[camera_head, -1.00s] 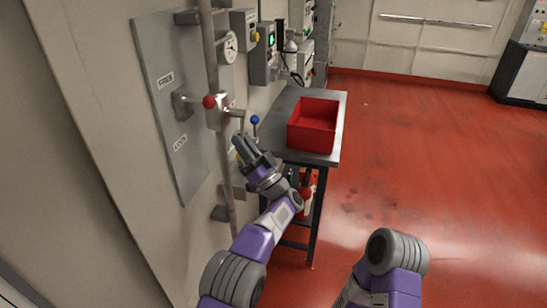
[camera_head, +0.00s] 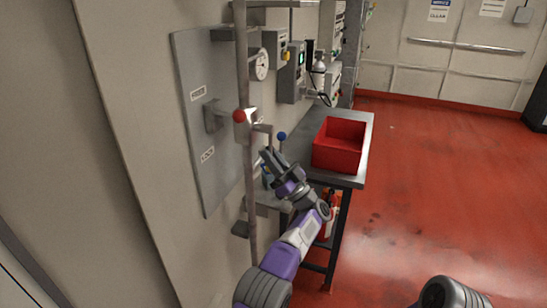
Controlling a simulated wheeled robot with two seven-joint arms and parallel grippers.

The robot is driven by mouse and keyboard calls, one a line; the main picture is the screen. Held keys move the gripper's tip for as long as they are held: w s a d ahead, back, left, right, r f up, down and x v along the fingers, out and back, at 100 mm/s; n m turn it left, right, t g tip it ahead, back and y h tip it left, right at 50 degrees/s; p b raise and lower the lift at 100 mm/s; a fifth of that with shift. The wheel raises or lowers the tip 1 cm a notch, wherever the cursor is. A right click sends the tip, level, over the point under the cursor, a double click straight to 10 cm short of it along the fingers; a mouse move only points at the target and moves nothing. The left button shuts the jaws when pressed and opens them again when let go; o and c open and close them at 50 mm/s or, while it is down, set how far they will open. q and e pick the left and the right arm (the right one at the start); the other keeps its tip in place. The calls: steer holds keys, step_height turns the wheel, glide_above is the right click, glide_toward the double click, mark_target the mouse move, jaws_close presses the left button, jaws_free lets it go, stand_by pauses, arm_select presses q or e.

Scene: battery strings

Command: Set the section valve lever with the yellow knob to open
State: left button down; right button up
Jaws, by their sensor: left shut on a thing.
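My left gripper (camera_head: 267,161) is shut at a small yellow part (camera_head: 264,169) beside the vertical pipe. This looks like the yellow knob, mostly hidden by the fingers. Its lever and the valve's open and shut marks cannot be made out. A blue knob (camera_head: 282,135) stands just above and right of the fingers. A red knob (camera_head: 239,116) is higher up on the left, at the pipe. My right gripper is not in view; only part of my right arm shows at the bottom right.
A grey panel (camera_head: 190,75) with two small labels is behind the vertical pipe (camera_head: 242,60). A dark table (camera_head: 300,147) holds a red bin (camera_head: 338,158) right of my left gripper. A gauge (camera_head: 262,64) and boxes are above. The red floor (camera_head: 440,190) at right is clear.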

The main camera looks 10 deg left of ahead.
arm_select(q)
steer(key=shift+w+a+f, duration=0.1)
steer(key=shift+a+f, duration=0.1)
steer(key=shift+f, duration=0.1)
steer(key=c, duration=1.4)
jaws_free()
steer(key=shift+o, duration=1)
steer(key=shift+w+a, duration=0.1)
steer(key=shift+w, duration=0.05)
steer(key=shift+r, duration=0.15)
steer(key=shift+s+d+f, duration=0.2)
steer(key=shift+d, duration=0.15)
steer(key=v, duration=0.7)
steer(key=shift+p, duration=0.4)
